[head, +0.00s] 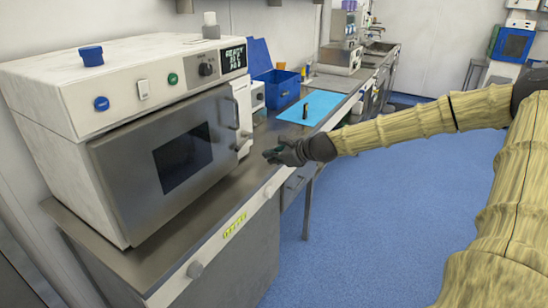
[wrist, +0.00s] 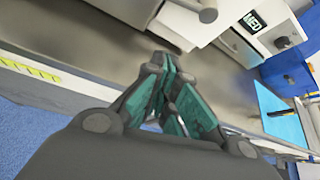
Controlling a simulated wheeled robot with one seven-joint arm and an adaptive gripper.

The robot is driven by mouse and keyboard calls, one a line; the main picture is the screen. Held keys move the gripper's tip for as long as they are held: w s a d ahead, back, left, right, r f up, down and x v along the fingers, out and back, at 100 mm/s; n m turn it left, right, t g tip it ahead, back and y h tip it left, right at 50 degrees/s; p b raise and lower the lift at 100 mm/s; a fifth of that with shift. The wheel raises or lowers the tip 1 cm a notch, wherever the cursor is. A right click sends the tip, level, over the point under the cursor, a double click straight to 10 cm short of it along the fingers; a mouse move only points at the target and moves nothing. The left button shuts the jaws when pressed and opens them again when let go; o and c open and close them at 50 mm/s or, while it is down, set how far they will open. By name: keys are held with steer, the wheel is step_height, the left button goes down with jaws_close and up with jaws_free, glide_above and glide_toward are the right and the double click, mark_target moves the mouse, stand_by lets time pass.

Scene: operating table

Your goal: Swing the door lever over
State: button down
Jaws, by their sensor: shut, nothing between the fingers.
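The white oven-like machine has a grey metal door (head: 170,165) with a dark window, and the door looks shut. A grey lever (head: 236,113) stands along the door's right edge. In the wrist view, a grey bar with a rounded end (wrist: 206,14) at the top looks like this lever. My gripper (head: 270,155) is right of and below the lever, above the bench edge, and apart from it. In the wrist view, my gripper's green-padded fingers (wrist: 168,68) meet at the tips, shut and empty.
The steel bench (head: 205,205) runs along the wall under the machine. A smaller white unit with a display (wrist: 255,22), a blue bin (head: 277,88) and a light blue mat (head: 312,107) stand further back. Blue floor (head: 370,210) is clear to the right.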

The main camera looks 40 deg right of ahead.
steer(key=shift+v, duration=0.9)
